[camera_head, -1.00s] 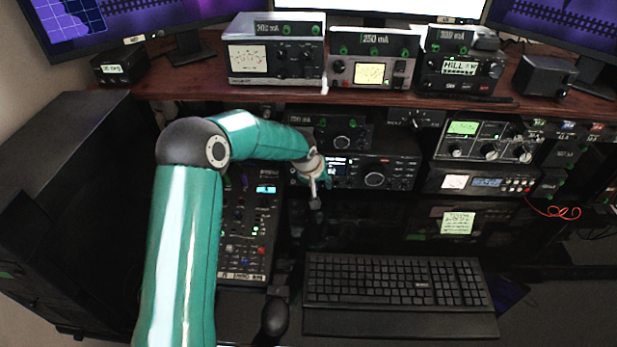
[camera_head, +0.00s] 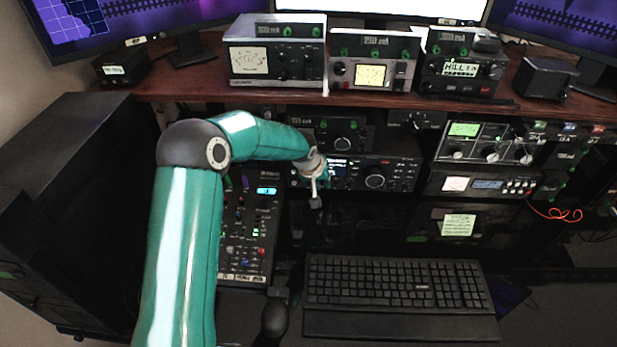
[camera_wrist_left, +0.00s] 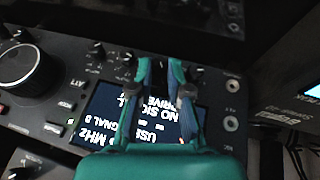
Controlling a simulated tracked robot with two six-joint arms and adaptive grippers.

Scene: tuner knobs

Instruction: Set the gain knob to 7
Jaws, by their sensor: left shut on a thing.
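The black radio (camera_head: 398,173) sits on the shelf under the wooden desk top, with a lit display and a large round dial (camera_head: 375,181). My left gripper (camera_head: 317,178) is at the left end of its front, partly hidden by its own wrist. In the left wrist view, my left gripper's teal fingers (camera_wrist_left: 160,72) reach across the lit display (camera_wrist_left: 112,112) to the panel edge. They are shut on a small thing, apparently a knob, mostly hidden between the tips. Small knobs (camera_wrist_left: 97,50) and the large dial (camera_wrist_left: 28,72) lie left of it. I cannot read a gain label or the knob's setting.
A mixer panel (camera_head: 250,225) lies left of my gripper and a keyboard (camera_head: 395,285) lies in front below. Other instruments (camera_head: 275,50) stand on the wooden desk top (camera_head: 190,88). More equipment (camera_head: 487,142) is at the right.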

